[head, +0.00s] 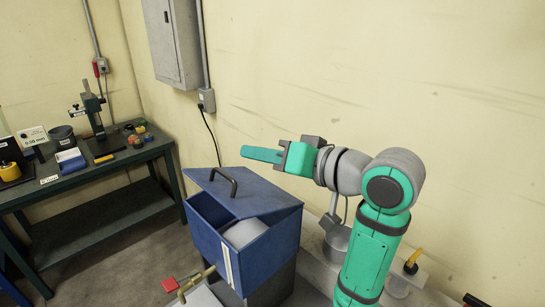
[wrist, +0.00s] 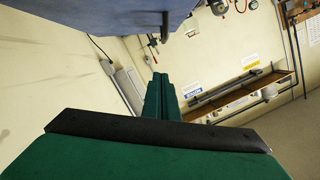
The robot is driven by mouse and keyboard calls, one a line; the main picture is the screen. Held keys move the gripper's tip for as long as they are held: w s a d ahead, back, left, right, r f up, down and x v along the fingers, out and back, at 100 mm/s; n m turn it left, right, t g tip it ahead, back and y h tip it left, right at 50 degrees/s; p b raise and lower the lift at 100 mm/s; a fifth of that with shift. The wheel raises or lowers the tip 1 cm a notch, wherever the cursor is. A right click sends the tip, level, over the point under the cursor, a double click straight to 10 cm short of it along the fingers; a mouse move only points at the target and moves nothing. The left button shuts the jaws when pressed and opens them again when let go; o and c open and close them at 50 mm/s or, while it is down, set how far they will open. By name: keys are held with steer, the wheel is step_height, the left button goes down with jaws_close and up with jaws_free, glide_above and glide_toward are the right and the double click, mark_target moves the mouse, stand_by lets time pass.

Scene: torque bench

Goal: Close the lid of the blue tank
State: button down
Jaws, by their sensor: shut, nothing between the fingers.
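The blue tank (head: 270,252) stands on a grey base in the middle of the head view. Its lid (head: 262,196), with a dark curved handle (head: 217,181), is ajar. A gap shows under the lid on the near side, with something pale grey inside. My gripper (head: 245,154) is shut and empty, its green fingers pointing left, behind and above the lid in the picture. I see no contact with the lid. In the wrist view the shut fingers (wrist: 160,82) point away from the camera, and a blue surface (wrist: 90,14), likely the tank or lid, fills the top left.
A dark green workbench (head: 95,171) with tools stands at the left. A grey wall cabinet (head: 172,40) hangs behind. A red object (head: 170,285) and a brass-coloured fitting (head: 195,282) are in front of the tank. A wooden shelf (wrist: 240,92) shows in the wrist view.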

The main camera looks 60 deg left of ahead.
mark_target(240, 193)
steer(key=s+a+f, duration=0.2)
steer(key=shift+s+a+f, duration=0.15)
steer(key=shift+a+f, duration=0.05)
steer(key=shift+f, duration=0.15)
steer(key=shift+s+f, duration=0.4)
steer(key=shift+f, duration=0.2)
steer(key=shift+s+d+f+n, duration=0.2)
steer(key=shift+s+f+n, duration=0.3)
steer(key=shift+s+f, duration=0.15)
steer(key=shift+w+r, duration=0.1)
